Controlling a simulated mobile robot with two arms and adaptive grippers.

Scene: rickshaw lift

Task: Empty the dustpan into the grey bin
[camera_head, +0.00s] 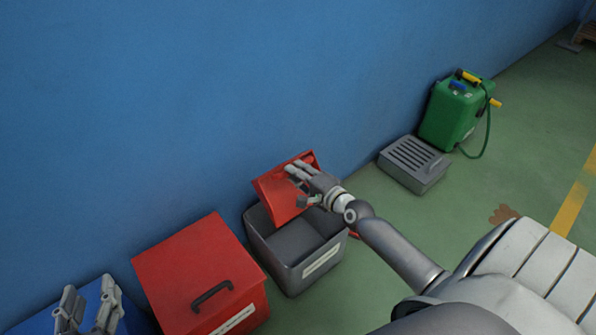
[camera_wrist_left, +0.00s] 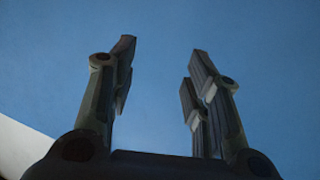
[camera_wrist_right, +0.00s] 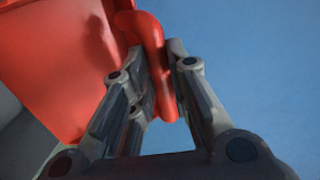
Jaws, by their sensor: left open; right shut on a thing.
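The red dustpan (camera_head: 272,193) is tilted above the grey bin (camera_head: 270,246), over its back part near the blue wall. The bin is open-topped with a pale label on its front; the inside that shows looks bare. My right gripper (camera_head: 296,174) is shut on the dustpan's red handle (camera_wrist_right: 158,70), which runs between the fingers in the right wrist view. The dustpan's body (camera_wrist_right: 55,60) fills the upper left there. Whether anything lies in the pan cannot be seen. My left gripper (camera_head: 88,310) is open and empty at the lower left; its fingers (camera_wrist_left: 160,85) stand apart in the left wrist view.
A red lidded bin (camera_head: 190,265) with a dark handle stands left of the grey bin, and a blue box (camera_head: 40,322) further left. A grey slotted box (camera_head: 415,165) and a green canister (camera_head: 452,112) with a hose stand to the right. A brown patch (camera_head: 503,214) lies on the green floor.

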